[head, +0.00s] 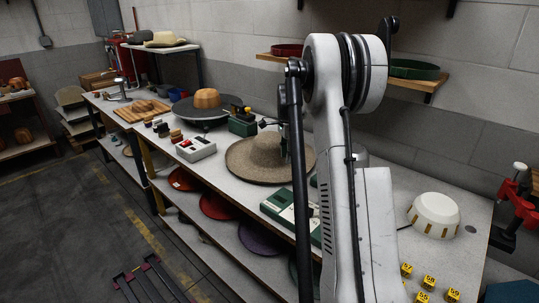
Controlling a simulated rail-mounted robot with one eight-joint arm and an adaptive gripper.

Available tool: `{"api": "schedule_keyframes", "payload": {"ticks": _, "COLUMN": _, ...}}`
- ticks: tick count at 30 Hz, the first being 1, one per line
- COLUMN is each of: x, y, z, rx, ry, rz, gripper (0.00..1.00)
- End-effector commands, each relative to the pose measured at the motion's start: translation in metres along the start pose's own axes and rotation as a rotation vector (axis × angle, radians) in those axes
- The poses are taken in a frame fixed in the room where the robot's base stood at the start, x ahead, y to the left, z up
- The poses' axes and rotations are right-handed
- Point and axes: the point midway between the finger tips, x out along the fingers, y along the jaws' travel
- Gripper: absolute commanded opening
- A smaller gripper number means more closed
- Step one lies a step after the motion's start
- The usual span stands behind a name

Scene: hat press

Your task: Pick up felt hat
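The felt hat (256,158) is brown-grey with a wide round brim. It rests brim-down on the grey workbench (385,175), near the middle of the head view. My arm rises in front of the bench and covers the right edge of the brim. My gripper (284,142) shows only as small dark parts at the crown's right side, partly behind my arm. I cannot tell whether its fingers touch the hat or whether they are open or shut.
A white control box (196,147) and a round dark plate with a wooden block (207,99) stand left of the hat. A green-and-white device (278,206) lies just in front. A white dome (434,214) and yellow numbered blocks (429,281) are at right. Coloured discs lie on the lower shelf.

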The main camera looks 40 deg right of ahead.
Motion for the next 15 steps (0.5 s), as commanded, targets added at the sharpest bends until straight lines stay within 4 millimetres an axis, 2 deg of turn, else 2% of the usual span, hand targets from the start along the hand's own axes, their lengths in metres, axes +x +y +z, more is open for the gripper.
{"api": "schedule_keyframes", "payload": {"ticks": 3, "x": 0.022, "y": 0.0, "z": 0.0, "rx": -0.001, "ry": 0.0, "rz": 0.0, "gripper": 0.3}}
{"api": "schedule_keyframes", "payload": {"ticks": 6, "x": 0.035, "y": 0.0, "z": 0.0, "rx": -0.001, "ry": 0.0, "rz": 0.0, "gripper": 0.3}}
{"api": "schedule_keyframes", "payload": {"ticks": 15, "x": 0.056, "y": 0.002, "z": 0.001, "rx": -0.002, "ry": 0.0, "rz": -0.001, "gripper": 0.3}}
